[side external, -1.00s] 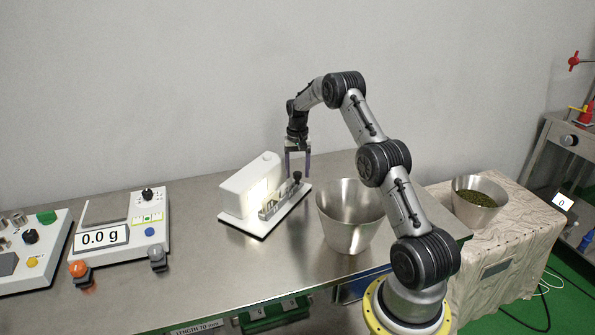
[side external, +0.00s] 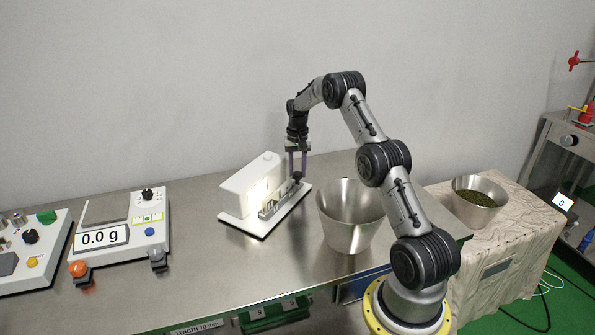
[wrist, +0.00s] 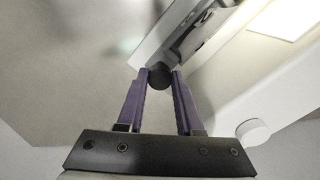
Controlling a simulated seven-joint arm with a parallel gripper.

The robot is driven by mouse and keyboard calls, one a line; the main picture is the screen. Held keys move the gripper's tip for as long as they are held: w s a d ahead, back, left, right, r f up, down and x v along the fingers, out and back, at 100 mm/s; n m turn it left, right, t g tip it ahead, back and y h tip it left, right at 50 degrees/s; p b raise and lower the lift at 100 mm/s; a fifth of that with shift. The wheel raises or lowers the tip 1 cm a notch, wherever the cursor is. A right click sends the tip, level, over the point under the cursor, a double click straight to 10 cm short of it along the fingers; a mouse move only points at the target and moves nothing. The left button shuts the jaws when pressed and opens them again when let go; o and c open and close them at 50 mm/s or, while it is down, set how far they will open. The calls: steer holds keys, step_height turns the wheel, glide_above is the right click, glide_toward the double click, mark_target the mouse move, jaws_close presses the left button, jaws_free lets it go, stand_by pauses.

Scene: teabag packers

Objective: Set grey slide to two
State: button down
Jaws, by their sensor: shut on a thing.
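The white device (side external: 240,193) stands on the steel table. A grey slide piece (side external: 272,207) runs along its front side, with a black knob (side external: 297,176) at its right end. The knob also shows in the wrist view (wrist: 160,76), next to a grey metal strip (wrist: 190,38). My gripper (side external: 297,175) points down at the knob. In the wrist view its purple fingers (wrist: 160,74) are shut on the black knob, one on each side.
A steel bucket (side external: 338,237) stands close to the right of the device. A bowl of green leaves (side external: 477,204) sits on a draped stand at the right. The table between the scale and the device is clear.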

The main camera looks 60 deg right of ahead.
mark_target(282, 184)
steer(key=shift+r, duration=0.1)
stand_by(0.6)
steer(key=a, duration=0.6)
steer(key=w+a, duration=0.1)
steer(key=a, duration=0.2)
steer(key=shift+a, duration=0.25)
steer(key=c, duration=0.5)
jaws_free()
steer(key=shift+c, duration=0.2)
steer(key=shift+s, duration=0.1)
step_height(282, 184, up, 14)
